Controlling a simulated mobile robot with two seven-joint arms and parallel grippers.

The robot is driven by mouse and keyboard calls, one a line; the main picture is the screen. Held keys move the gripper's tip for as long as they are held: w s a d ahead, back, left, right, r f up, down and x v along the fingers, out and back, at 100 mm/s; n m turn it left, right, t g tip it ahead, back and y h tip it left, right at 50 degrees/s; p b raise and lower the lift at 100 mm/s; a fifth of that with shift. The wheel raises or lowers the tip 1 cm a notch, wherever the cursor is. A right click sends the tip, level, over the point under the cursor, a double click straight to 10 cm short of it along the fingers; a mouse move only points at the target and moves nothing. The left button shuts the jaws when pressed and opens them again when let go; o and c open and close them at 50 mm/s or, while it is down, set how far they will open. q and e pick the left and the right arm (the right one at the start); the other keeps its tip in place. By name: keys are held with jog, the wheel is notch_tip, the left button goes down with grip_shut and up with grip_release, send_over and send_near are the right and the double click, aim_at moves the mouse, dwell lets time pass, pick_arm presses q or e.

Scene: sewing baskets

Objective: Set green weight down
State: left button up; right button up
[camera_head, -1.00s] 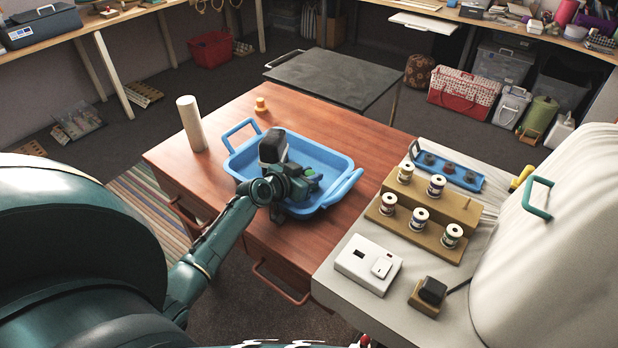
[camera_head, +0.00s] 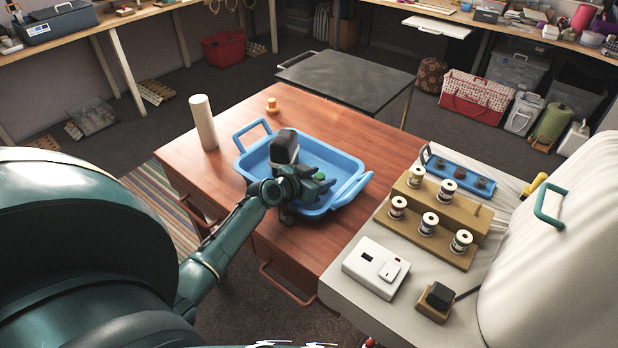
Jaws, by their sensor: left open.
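A blue tray (camera_head: 341,161) with raised handles sits on the reddish wooden desk. My left gripper (camera_head: 312,186) is low over the tray, its arm coming in from the lower left. It is open. A small green patch, seemingly the green weight (camera_head: 320,176), shows at the gripper's fingers inside the tray. Most of it is hidden by the gripper, so I cannot tell whether it touches the tray floor or the fingers. My right gripper is out of view.
To the right, a wooden stand (camera_head: 445,206) holds several thread spools, with a smaller blue tray (camera_head: 437,163) of dark knobs behind.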

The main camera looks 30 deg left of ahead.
pick_arm(q)
jog(key=p+v, duration=0.1)
jog(key=v, duration=1.1)
jog(key=shift+s, duration=0.1)
